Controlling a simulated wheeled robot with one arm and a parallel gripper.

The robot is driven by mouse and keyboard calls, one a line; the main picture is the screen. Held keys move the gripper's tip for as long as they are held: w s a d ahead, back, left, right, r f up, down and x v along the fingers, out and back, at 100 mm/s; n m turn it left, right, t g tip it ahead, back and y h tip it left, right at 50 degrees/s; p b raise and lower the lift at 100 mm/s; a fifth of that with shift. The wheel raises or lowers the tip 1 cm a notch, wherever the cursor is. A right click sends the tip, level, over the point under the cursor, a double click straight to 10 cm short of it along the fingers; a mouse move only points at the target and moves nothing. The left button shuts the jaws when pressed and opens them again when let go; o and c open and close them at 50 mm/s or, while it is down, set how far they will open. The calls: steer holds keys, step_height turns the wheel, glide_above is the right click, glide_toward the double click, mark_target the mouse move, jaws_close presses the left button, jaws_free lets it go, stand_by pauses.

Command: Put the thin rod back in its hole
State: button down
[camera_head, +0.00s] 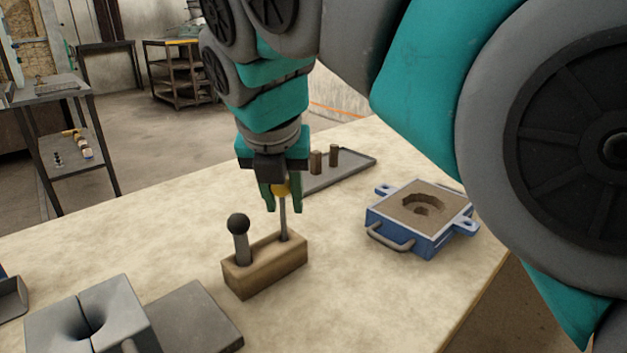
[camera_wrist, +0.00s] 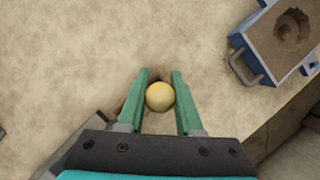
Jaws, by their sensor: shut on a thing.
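The thin rod (camera_head: 283,224) has a yellow ball knob (camera_wrist: 160,97) and a grey shaft, and stands about upright. My gripper (camera_head: 284,205) is shut on it just at the knob, pointing down; in the wrist view the knob sits between the green fingers (camera_wrist: 160,78). The rod's lower end meets the top of the wooden block (camera_head: 266,272) near its right end. I cannot tell how deep it sits in its hole, as the hole is not clearly seen. A thicker rod with a dark ball (camera_head: 238,224) stands in the block's left end.
A blue sand mould (camera_head: 410,235) with handles stands to the right. A grey tray (camera_head: 345,170) with two brown cylinders lies behind. A grey block with a funnel-shaped hollow (camera_head: 95,325) and a flat grey plate (camera_head: 195,325) are at front left.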

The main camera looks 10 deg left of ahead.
steer(key=shift+f, duration=1.05)
jaws_free()
stand_by(0.7)
steer(key=shift+r, duration=3)
